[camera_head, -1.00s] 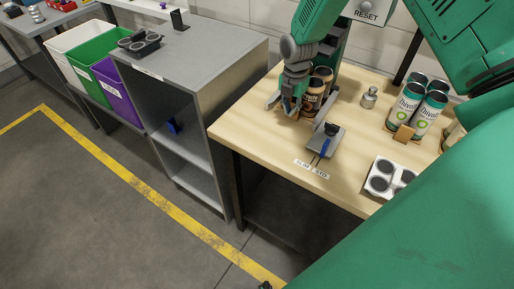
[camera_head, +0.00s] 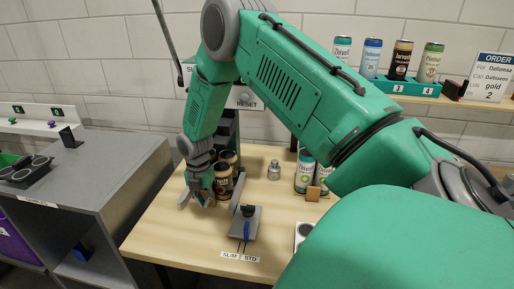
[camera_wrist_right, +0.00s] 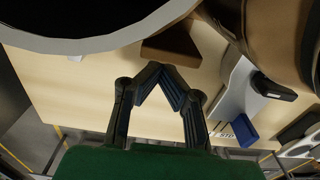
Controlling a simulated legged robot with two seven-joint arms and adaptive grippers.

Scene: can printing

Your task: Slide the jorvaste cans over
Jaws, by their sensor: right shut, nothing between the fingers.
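Two brown jorvaste cans stand close together on the wooden table; the nearer can (camera_head: 223,182) shows its label and the other (camera_head: 230,159) is partly behind it. My right gripper (camera_head: 203,198) points down just left of and in front of the nearer can. In the right wrist view the fingers (camera_wrist_right: 155,72) meet at their tips with nothing between them. A brown can side (camera_wrist_right: 280,40) fills the upper right there, and a dark round shape with a pale rim (camera_wrist_right: 90,22) fills the upper left. My left gripper is out of view.
A grey lever fixture (camera_head: 245,222) stands in front of the cans, near SLIM and STD labels (camera_head: 240,257). A metal weight (camera_head: 273,170) and green-white cans (camera_head: 304,172) stand to the right. A shelf above holds a sample jorvaste can (camera_head: 400,60) and an order sign (camera_head: 490,78).

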